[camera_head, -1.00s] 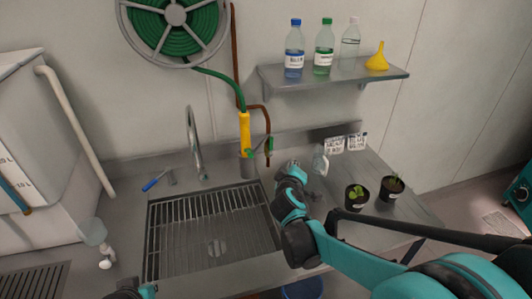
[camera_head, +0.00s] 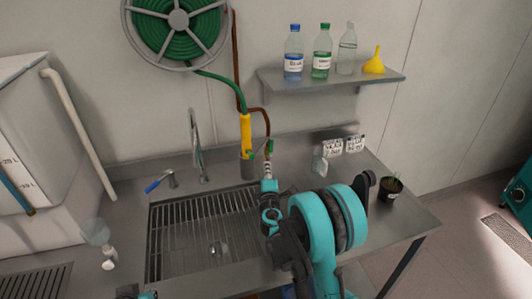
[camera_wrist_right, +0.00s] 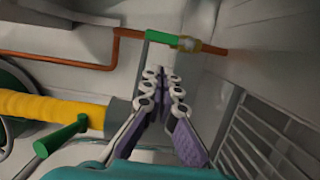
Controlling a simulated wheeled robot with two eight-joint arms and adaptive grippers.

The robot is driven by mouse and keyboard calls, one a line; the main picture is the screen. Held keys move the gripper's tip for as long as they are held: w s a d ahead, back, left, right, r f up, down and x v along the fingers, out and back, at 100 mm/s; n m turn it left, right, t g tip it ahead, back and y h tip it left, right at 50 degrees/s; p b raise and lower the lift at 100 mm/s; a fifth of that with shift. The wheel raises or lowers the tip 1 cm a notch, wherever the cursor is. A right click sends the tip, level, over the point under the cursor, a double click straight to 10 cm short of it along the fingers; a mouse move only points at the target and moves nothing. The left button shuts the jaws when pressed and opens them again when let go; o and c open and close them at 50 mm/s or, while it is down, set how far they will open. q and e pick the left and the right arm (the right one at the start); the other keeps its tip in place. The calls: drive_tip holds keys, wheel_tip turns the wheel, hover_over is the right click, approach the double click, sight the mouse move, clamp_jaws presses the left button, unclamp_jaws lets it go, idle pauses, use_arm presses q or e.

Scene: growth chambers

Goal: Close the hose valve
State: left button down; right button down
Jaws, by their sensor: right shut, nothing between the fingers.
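The hose valve shows in the wrist view as a brass body (camera_wrist_right: 186,45) with a green lever (camera_wrist_right: 161,40) on a copper pipe (camera_wrist_right: 98,67). In the head view its green handle (camera_head: 269,147) is small, right of the yellow hose nozzle (camera_head: 245,132). The nozzle also shows in the wrist view (camera_wrist_right: 40,108), with a green piece (camera_wrist_right: 62,135) beside it. My right gripper (camera_head: 267,168) is shut and empty, just below the valve handle. In the wrist view its fingertips (camera_wrist_right: 161,76) point at the lever, with a gap visible. Only a sliver of my left arm shows, without its fingers.
A sink grate (camera_head: 205,235) lies below and left of my right gripper. A faucet (camera_head: 196,145) stands behind it. A potted plant (camera_head: 390,190) stands on the counter at right. The shelf (camera_head: 330,80) holds bottles and a yellow funnel (camera_head: 374,62).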

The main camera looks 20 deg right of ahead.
sight(271, 150)
drive_tip(key=b+x, duration=0.1)
drive_tip(key=x, duration=0.9)
drive_tip(key=shift+b, duration=0.4)
drive_tip(key=shift+a, duration=0.1)
